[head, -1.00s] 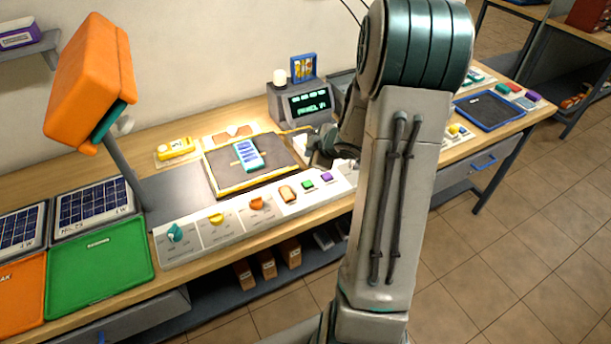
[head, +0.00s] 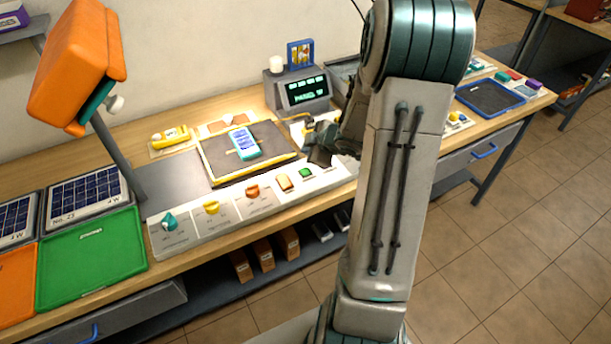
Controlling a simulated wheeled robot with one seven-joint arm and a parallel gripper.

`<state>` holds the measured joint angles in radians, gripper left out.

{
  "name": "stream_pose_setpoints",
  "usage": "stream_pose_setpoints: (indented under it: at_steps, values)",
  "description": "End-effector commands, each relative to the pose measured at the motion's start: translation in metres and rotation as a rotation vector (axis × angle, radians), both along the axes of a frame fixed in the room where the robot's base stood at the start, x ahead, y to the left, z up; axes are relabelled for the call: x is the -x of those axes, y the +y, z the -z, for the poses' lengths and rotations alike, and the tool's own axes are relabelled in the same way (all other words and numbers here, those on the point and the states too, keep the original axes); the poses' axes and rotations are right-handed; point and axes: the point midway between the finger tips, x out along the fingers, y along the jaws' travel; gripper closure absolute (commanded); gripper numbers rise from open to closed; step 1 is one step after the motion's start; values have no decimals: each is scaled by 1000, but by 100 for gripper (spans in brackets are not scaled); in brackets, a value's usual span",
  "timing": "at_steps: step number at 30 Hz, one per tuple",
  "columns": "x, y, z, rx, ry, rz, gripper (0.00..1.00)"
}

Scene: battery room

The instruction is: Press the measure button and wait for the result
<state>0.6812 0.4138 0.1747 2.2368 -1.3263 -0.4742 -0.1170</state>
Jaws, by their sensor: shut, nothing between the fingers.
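A white control strip (head: 232,222) runs along the front of the bench. It carries a teal knob (head: 169,221), a yellow knob (head: 211,207), an orange knob (head: 253,191), a tan switch (head: 283,183) and a green button (head: 306,173). Their labels are too small to read, so I cannot tell which is the measure button. My gripper (head: 319,160) is shut and empty, low over the right end of the strip, just right of the green button. It hides the purple button's spot; contact cannot be told. A grey meter (head: 305,91) behind shows lit green text.
A small blue-and-white panel (head: 244,144) lies on a dark, yellow-edged mat (head: 218,165). An orange lamp (head: 75,65) overhangs the left side. A green tray (head: 92,258) and solar panels (head: 88,193) are at left; a blue tray (head: 490,98) is at right.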

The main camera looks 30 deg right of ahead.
Motion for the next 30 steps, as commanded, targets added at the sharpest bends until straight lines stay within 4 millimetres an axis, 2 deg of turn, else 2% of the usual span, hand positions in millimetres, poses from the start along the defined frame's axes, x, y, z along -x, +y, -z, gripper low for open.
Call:
stream_pose_setpoints:
  at_steps: [1, 12, 30]
  values:
    - [0, 0, 13, 0, -1, 1, 100]
    - [0, 0, 53, 0, 0, 0, 100]
    - [0, 0, 57, 0, 0, 0, 100]
